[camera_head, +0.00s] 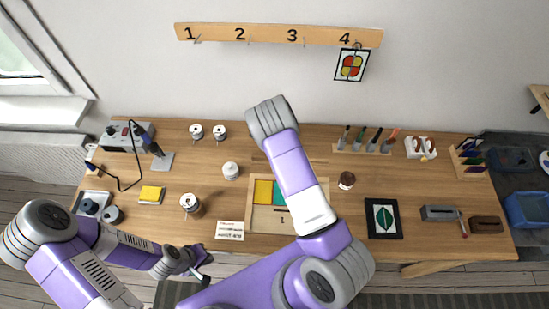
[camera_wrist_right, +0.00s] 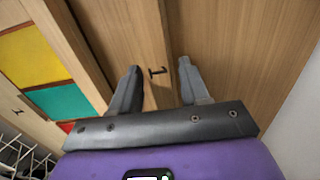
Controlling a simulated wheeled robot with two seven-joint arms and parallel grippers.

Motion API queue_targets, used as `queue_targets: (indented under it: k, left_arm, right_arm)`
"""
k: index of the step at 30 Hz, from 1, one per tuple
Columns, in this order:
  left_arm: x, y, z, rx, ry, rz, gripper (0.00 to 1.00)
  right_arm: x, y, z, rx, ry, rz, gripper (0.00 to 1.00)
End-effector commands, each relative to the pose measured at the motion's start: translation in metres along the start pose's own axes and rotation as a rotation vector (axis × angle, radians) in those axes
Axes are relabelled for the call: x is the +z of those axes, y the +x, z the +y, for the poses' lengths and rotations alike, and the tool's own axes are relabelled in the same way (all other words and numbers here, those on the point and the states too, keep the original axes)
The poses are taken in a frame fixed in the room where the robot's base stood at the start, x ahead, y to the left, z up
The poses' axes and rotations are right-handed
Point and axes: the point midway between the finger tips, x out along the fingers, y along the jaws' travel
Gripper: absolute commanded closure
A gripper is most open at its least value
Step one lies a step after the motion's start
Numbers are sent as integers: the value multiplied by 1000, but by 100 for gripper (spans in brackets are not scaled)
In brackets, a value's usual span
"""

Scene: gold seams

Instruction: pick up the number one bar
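The number one bar (camera_wrist_right: 151,40) is a thin wooden strip with a dark 1 on it, seen in the right wrist view. It lies on the wooden table (camera_wrist_right: 235,45). My right gripper (camera_wrist_right: 160,65) is open, with one finger on each side of the strip in the picture; I cannot tell how far above it the fingers are. In the head view my right arm hides this gripper and most of the bar. My left gripper (camera_head: 205,268) is open and empty at the table's front edge.
A wooden tray (camera_head: 249,212) with yellow and teal panels lies beside the bar. A numbered hook rail (camera_head: 268,35) hangs on the wall.

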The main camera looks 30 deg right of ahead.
Motion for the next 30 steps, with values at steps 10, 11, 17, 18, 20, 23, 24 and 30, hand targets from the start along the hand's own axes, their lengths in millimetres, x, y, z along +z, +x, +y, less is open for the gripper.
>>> queue_targets:
  k: [10,11,17,18,20,23,24,30]
  left_arm:
    - [0,0,0,0,0,0,100]
    - [0,0,0,0,0,0,100]
    - [0,-1,0,0,0,0,100]
    - [0,-3,1,0,0,0,100]
    - [0,-7,3,0,0,0,100]
    - [0,-4,2,0,0,0,100]
    - [0,-4,2,0,0,0,100]
    - [0,-5,2,0,0,0,100]
  right_arm:
    - [0,0,0,0,0,0,100]
    - [0,0,0,0,0,0,100]
    - [0,-1,0,1,0,0,100]
    - [0,-3,0,0,0,0,100]
    - [0,-8,0,0,-1,0,100]
    - [1,-25,-1,-4,-1,-1,100]
    - [1,-34,-1,-4,-1,-2,100]
    - [1,-76,-1,-3,-1,-2,100]
